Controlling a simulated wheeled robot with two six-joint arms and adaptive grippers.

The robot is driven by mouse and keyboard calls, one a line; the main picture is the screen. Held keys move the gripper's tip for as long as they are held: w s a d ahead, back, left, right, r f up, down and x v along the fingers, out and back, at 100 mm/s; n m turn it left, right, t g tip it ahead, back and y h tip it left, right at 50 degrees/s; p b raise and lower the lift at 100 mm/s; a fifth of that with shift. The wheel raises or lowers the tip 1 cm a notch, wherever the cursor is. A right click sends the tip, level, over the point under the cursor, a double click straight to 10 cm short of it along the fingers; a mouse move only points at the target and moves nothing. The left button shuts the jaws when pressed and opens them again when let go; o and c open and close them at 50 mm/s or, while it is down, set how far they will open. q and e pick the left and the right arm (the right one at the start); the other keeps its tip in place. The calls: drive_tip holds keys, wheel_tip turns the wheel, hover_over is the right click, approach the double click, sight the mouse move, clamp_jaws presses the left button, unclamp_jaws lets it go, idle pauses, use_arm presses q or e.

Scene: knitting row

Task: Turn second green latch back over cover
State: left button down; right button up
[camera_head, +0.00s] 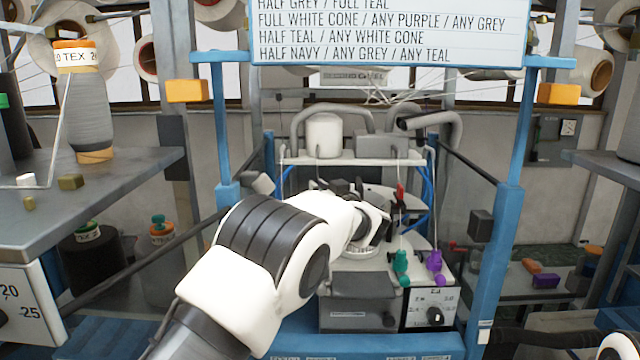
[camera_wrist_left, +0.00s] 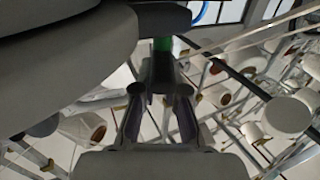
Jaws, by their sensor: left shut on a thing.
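My left gripper (camera_wrist_left: 160,88) shows in the left wrist view, with its two dark fingers closed together at the middle. A small green piece (camera_wrist_left: 162,45), which looks like part of a green latch, shows just beyond the fingertips, under a dark grey edge. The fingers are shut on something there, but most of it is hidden. In the head view my left arm reaches over the middle of the knitting machine (camera_head: 365,285). My wrist hides the cover and latches, and I cannot make out the fingertips.
Teal (camera_head: 401,264) and purple (camera_head: 435,262) pieces hang at the machine's front right. Blue posts (camera_head: 494,225) flank the machine. A grey table (camera_head: 85,205) with a large grey cone (camera_head: 88,115) stands left. An instruction board (camera_head: 390,35) hangs above.

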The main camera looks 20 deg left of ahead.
use_arm(q)
drive_tip(key=shift+f+n+g+y, duration=0.2)
drive_tip(key=shift+n+g+y, duration=0.9)
drive_tip(key=shift+g+y, duration=0.15)
drive_tip(key=c, duration=1.4)
unclamp_jaws()
drive_tip(key=shift+c, duration=0.2)
drive_tip(key=shift+o, duration=1.1)
drive_tip(key=shift+w+a, duration=0.2)
drive_tip(key=shift+a, duration=0.05)
drive_tip(key=shift+r, duration=0.1)
wheel_tip(320, 180, up, 10)
drive_tip(key=shift+f, duration=0.25)
drive_tip(key=shift+r, duration=0.1)
